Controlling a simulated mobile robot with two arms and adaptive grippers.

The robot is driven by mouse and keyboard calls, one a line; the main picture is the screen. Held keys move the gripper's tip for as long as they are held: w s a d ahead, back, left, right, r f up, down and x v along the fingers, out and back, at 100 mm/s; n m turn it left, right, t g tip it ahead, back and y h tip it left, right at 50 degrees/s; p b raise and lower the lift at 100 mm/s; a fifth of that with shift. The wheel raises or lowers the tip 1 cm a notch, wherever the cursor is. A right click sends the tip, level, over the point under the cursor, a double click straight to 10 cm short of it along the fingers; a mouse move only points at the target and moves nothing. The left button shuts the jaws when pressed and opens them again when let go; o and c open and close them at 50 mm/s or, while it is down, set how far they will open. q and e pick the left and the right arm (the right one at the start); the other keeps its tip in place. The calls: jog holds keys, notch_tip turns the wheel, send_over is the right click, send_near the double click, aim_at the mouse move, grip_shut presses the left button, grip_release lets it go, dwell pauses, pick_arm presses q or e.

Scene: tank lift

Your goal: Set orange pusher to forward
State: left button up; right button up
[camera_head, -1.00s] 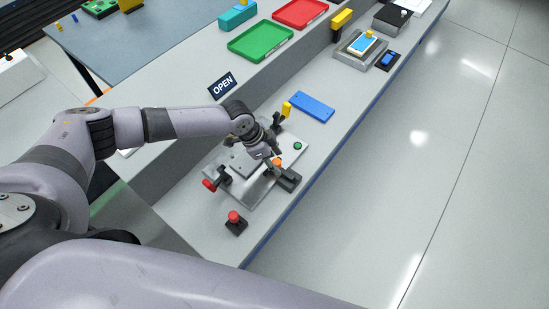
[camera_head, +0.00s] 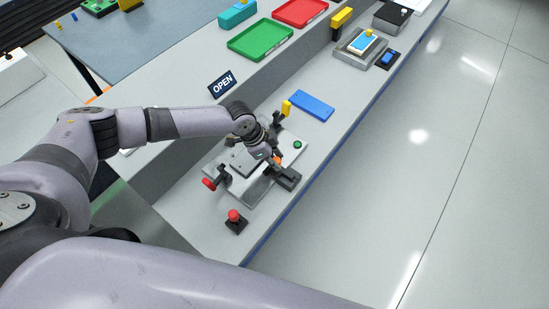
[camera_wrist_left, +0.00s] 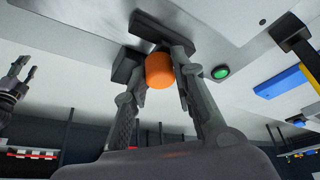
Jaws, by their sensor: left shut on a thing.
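The orange pusher (camera_wrist_left: 159,70) is a round orange knob beside a dark block on the grey fixture plate (camera_head: 252,193). In the head view only a sliver of the orange pusher (camera_head: 278,158) shows past my gripper. My left gripper (camera_wrist_left: 161,76) is shut on the orange pusher, with one finger on each side of it. It reaches down over the fixture in the head view (camera_head: 275,161). My right gripper (camera_wrist_left: 22,77) shows small at the left edge of the wrist view, its fingers apart and empty.
A green button (camera_head: 297,145) sits on the plate near the pusher. A red knob (camera_head: 209,184) and a red button (camera_head: 234,215) are at the near side. A yellow block (camera_head: 286,108) and a blue plate (camera_head: 312,106) lie beyond. An OPEN sign (camera_head: 222,85) stands behind.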

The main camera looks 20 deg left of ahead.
pick_arm(q)
grip_shut()
jog(key=shift+w+a, duration=0.1)
jog(key=a+b, duration=0.1)
jog(key=w+a+b, duration=0.1)
jog(key=a, duration=0.1)
jog(key=shift+w+a+f, duration=0.1)
jog(key=shift+a, duration=0.3)
jog(key=o, duration=1)
grip_release()
